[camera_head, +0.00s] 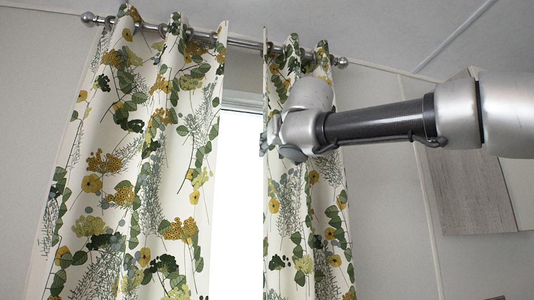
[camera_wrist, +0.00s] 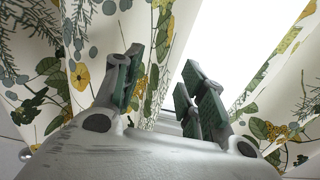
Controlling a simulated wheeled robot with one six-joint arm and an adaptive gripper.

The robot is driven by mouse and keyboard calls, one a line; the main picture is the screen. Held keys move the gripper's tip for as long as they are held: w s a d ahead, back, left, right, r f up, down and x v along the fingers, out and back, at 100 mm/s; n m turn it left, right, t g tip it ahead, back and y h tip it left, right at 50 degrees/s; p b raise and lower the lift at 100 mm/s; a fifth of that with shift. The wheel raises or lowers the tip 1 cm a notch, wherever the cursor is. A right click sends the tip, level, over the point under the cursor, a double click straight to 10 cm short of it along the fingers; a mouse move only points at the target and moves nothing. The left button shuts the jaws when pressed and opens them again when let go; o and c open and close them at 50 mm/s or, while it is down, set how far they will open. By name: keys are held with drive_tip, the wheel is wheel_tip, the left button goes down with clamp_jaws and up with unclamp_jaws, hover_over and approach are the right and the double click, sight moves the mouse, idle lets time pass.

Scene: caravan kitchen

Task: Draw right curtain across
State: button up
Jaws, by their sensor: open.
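The right curtain (camera_head: 318,215), cream with yellow and green leaves, hangs gathered narrowly at the right side of the window. My gripper (camera_head: 268,140) is at the inner, left edge of this curtain, at upper-middle height. In the wrist view, which appears upside down, the right curtain (camera_wrist: 82,75) fills the left side. There my gripper (camera_wrist: 165,88) has its dark green-padded fingers apart, and the curtain's inner edge shows between or behind them. I cannot tell whether they touch it. In the head view the fingers are mostly hidden by the wrist.
The left curtain (camera_head: 135,180) hangs wider on the left. Bright window (camera_head: 236,190) shows between the curtains. A metal rod (camera_head: 240,42) with round end knobs carries both. A wood-fronted cabinet (camera_head: 470,190) hangs on the right, below my arm.

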sight(271, 151)
drive_tip(key=x, duration=0.4)
drive_tip(key=shift+w, duration=0.25)
clamp_jaws()
